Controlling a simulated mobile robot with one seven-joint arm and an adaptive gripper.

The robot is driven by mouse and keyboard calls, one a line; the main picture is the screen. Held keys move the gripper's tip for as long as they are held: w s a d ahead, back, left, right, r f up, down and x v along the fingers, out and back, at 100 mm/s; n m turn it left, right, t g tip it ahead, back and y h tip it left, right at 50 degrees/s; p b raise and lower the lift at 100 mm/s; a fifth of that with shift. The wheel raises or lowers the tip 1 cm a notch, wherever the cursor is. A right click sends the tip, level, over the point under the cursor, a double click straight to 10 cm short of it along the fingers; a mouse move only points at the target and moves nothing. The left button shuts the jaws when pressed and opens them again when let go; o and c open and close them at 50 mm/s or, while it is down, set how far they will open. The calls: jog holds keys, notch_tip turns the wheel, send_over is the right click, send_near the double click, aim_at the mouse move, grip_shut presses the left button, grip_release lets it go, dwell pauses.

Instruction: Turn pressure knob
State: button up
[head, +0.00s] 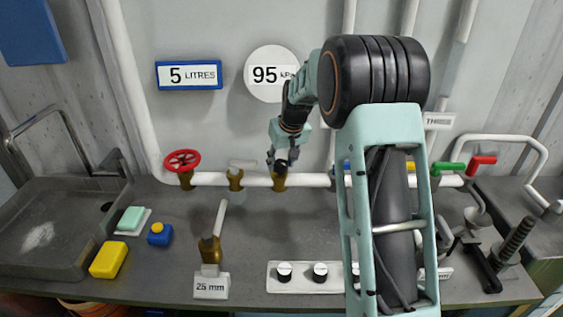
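A round white gauge (273,73) reading "95 kPa" hangs on the back wall. Below it, a brass fitting (279,182) stands on the white pipe. My gripper (281,166) points down at the top of this fitting, and its fingers overlap it in the picture. Any knob there is hidden by the fingers. I cannot tell whether they touch it or how far apart they are. White-capped black knobs (285,271) (320,271) sit on a white panel at the front; no label naming a pressure knob is readable.
A red handwheel (182,161), a white-handled valve (236,177), and green (448,168) and red (482,162) levers line the pipe. A brass valve (210,248) with a "25 mm" card (211,286) stands in front. My arm hides part of the bench's right side.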

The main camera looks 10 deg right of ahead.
jog(key=c, duration=0.7)
jog(key=shift+o, duration=0.2)
jog(key=shift+a+f+m+b, duration=0.1)
jog(key=shift+a+m+b, duration=0.05)
jog(key=shift+m+b, duration=0.3)
jog(key=shift+m+h, duration=0.4)
jog(key=shift+m, duration=0.15)
jog(key=o, duration=1.1)
jog(key=v, duration=1.2)
jog(key=shift+s, duration=0.1)
